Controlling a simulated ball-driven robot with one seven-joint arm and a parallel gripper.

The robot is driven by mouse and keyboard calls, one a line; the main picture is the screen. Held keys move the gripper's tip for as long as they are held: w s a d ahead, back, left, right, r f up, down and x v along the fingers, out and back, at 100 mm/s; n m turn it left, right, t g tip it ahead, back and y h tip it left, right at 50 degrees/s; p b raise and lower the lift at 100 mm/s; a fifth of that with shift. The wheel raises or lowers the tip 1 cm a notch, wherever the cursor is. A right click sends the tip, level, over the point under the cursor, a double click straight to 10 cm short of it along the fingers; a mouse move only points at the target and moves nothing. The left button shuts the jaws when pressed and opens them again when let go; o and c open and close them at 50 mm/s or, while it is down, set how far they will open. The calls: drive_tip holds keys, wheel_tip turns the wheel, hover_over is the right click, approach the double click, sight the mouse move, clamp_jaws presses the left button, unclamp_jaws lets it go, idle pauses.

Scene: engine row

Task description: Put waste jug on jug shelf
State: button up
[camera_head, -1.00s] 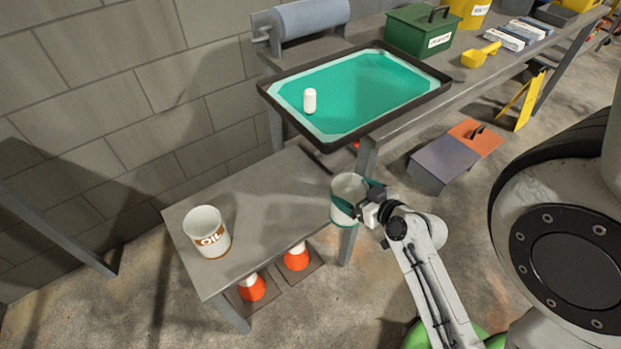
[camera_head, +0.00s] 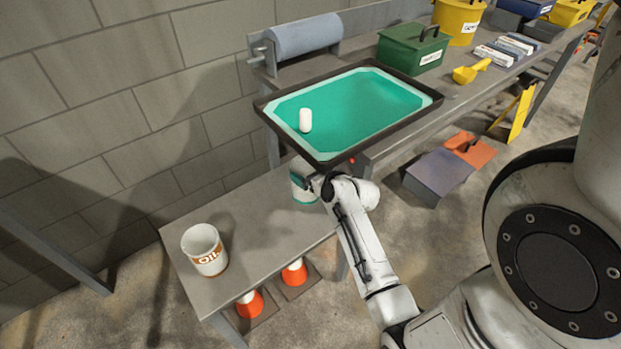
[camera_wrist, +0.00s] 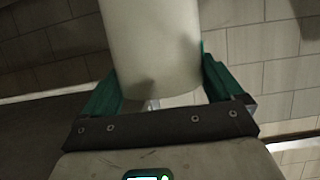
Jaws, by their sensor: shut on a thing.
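The waste jug is a white container with a teal band, seen in the head view (camera_head: 303,192) partly behind my gripper and below the tray's near corner. In the wrist view the white jug (camera_wrist: 153,45) stands between the two teal fingers. My gripper (camera_head: 313,184) is shut on it; in the wrist view the gripper (camera_wrist: 158,85) has a finger on each side of the jug. The low grey shelf (camera_head: 255,240) lies under and around the jug. I cannot tell whether the jug's base touches the shelf.
A white OIL jug (camera_head: 205,249) stands at the shelf's left end. A black-rimmed teal tray (camera_head: 430,101) with a white bottle (camera_head: 305,120) overhangs from the higher bench close to my gripper. Orange cones (camera_head: 250,304) stand below. The shelf between the two jugs is clear.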

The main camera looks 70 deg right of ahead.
drive_tip(key=shift+f, duration=1.6)
drive_tip(key=shift+f+b, duration=0.15)
drive_tip(key=shift+b, duration=0.2)
drive_tip(key=o, duration=1.2)
